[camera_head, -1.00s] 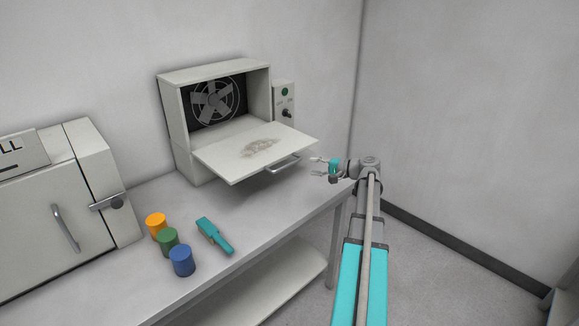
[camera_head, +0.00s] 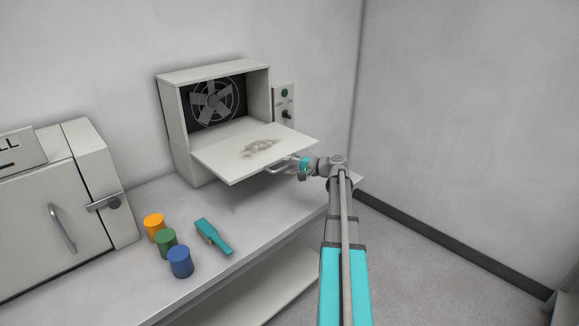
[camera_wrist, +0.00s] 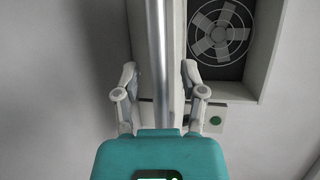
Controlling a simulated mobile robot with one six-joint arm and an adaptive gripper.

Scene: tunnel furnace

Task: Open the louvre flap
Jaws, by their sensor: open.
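The louvre flap (camera_head: 222,153) of the white fan box hangs folded down to about level, with a greyish smudge on its upper face. A metal bar handle (camera_head: 275,170) is on its front edge, partly hidden by my gripper (camera_head: 290,166). In the wrist view the handle bar (camera_wrist: 157,50) runs upright between the two spread fingers of my gripper (camera_wrist: 158,72). The fingers are open, one on each side of the bar. I cannot tell whether either touches it.
The fan box (camera_head: 174,125) stands on the bench (camera_head: 150,200), with a switch panel (camera_head: 284,101) at its right. Orange (camera_head: 154,226), green (camera_head: 166,243) and blue (camera_head: 180,262) cylinders and a teal tool (camera_head: 214,236) lie left. A white cabinet (camera_head: 30,220) stands farther left.

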